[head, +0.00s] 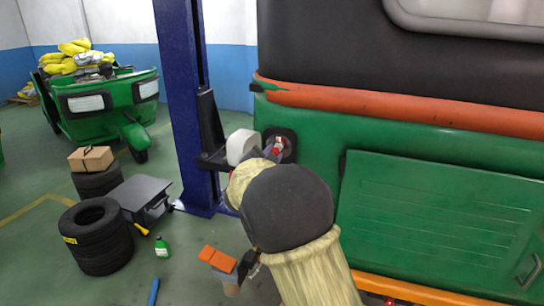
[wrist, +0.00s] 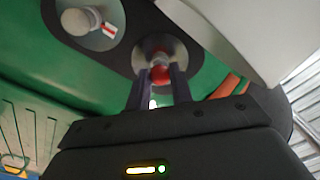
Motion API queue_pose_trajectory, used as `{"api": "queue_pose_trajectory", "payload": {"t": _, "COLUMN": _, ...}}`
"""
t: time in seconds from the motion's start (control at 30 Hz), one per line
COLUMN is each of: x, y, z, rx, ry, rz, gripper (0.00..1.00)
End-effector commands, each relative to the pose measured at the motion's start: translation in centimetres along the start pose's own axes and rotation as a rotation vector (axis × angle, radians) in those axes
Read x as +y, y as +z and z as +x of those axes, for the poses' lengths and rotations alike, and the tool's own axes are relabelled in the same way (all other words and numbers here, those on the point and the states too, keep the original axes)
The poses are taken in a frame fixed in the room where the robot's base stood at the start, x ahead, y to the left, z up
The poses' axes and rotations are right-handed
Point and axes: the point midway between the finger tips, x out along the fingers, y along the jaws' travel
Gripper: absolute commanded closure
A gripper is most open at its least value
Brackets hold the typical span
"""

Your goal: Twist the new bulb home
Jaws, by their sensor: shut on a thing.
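The new bulb is red (wrist: 160,74) and sits between my two dark fingers in the wrist view, its inner end at the round metal socket (wrist: 152,48) in the dark lamp panel. Whether it is fully seated cannot be told. My gripper (wrist: 158,82) is shut on it. In the head view the red bulb (head: 278,152) shows small at the lamp on the green rickshaw's (head: 370,150) left rear corner, with my gripper (head: 276,150) around it. A second socket, with a whitish bulb (wrist: 76,21) and a red-and-white tag (wrist: 109,30), is at the upper left in the wrist view.
A blue lift post (head: 181,90) with a dark bracket stands just left of the lamp.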

Motion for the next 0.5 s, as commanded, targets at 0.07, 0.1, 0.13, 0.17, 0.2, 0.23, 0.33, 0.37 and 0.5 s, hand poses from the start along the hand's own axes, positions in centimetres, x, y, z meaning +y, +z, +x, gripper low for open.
{"api": "queue_pose_trajectory", "payload": {"t": 0.07, "x": 0.14, "y": -0.1, "z": 0.13, "rx": 0.006, "ry": 0.0, "rz": 0.019, "gripper": 0.89}}
{"api": "queue_pose_trajectory", "payload": {"t": 0.1, "x": 0.14, "y": -0.09, "z": 0.13, "rx": 0.006, "ry": 0.0, "rz": 0.029, "gripper": 0.89}}
{"api": "queue_pose_trajectory", "payload": {"t": 0.13, "x": 0.12, "y": -0.09, "z": 0.12, "rx": 0.005, "ry": -0.001, "rz": 0.036, "gripper": 0.89}}
{"api": "queue_pose_trajectory", "payload": {"t": 0.17, "x": 0.12, "y": -0.09, "z": 0.12, "rx": 0.005, "ry": -0.001, "rz": 0.044, "gripper": 0.89}}
{"api": "queue_pose_trajectory", "payload": {"t": 0.2, "x": 0.01, "y": -0.18, "z": 0.11, "rx": 0.005, "ry": -0.001, "rz": 0.046, "gripper": 0.74}}
{"api": "queue_pose_trajectory", "payload": {"t": 0.23, "x": -0.02, "y": -0.22, "z": 0.1, "rx": 0.005, "ry": -0.001, "rz": 0.045, "gripper": 0.68}}
{"api": "queue_pose_trajectory", "payload": {"t": 0.33, "x": -0.02, "y": -0.16, "z": 0.08, "rx": 0.004, "ry": -0.001, "rz": 0.044, "gripper": 0.52}}
{"api": "queue_pose_trajectory", "payload": {"t": 0.37, "x": -0.03, "y": -0.14, "z": 0.07, "rx": 0.003, "ry": -0.001, "rz": 0.044, "gripper": 0.52}}
{"api": "queue_pose_trajectory", "payload": {"t": 0.5, "x": -0.03, "y": -0.06, "z": 0.03, "rx": 0.002, "ry": -0.001, "rz": 0.043, "gripper": 0.52}}
